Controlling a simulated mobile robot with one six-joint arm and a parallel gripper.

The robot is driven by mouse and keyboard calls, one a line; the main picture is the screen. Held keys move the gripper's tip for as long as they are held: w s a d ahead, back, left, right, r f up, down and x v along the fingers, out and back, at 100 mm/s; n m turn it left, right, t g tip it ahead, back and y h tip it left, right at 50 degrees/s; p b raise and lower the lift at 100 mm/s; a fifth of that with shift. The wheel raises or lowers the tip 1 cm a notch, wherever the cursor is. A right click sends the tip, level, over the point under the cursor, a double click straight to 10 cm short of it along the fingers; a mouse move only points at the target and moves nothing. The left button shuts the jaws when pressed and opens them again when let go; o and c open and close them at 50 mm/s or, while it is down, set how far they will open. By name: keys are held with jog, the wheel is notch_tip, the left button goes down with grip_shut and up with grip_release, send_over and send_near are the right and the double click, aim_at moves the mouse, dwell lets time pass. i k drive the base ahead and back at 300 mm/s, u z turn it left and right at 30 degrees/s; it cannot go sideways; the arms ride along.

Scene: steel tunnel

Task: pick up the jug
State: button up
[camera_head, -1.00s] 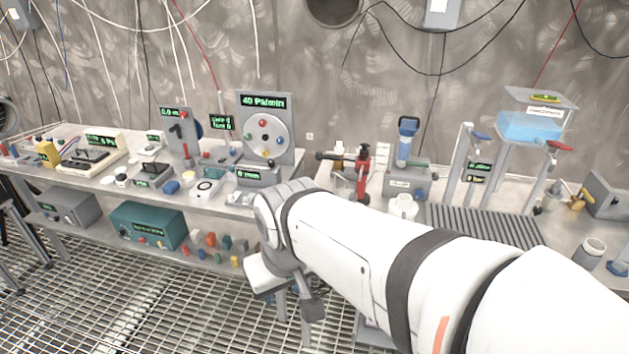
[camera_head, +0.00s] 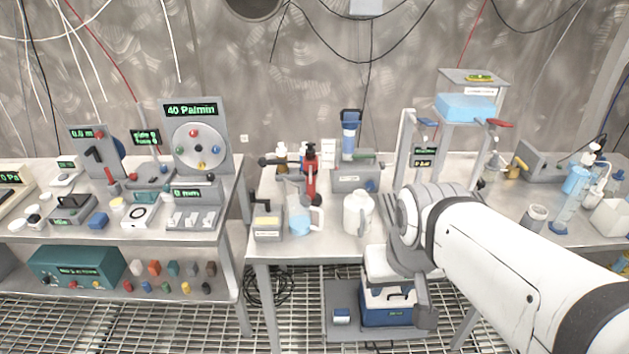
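A white jug (camera_head: 357,212) with a handle stands upright on the right-hand bench (camera_head: 330,242), near its front edge. A clear jug (camera_head: 299,216) holding bluish liquid stands to its left; which of the two is the task's jug I cannot tell. My gripper (camera_head: 425,308) hangs at the end of my white arm, low in front of the bench, to the right of and below both jugs. It touches neither jug. Its fingers are not clearly visible, so open or shut cannot be told.
A water tank (camera_head: 466,107) rises at the right. A blue box (camera_head: 386,308) sits low under the bench. A gap separates the two benches.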

aim_at(300, 207)
jog(key=u, duration=0.05)
jog(key=i, duration=1)
jog(key=z, duration=0.05)
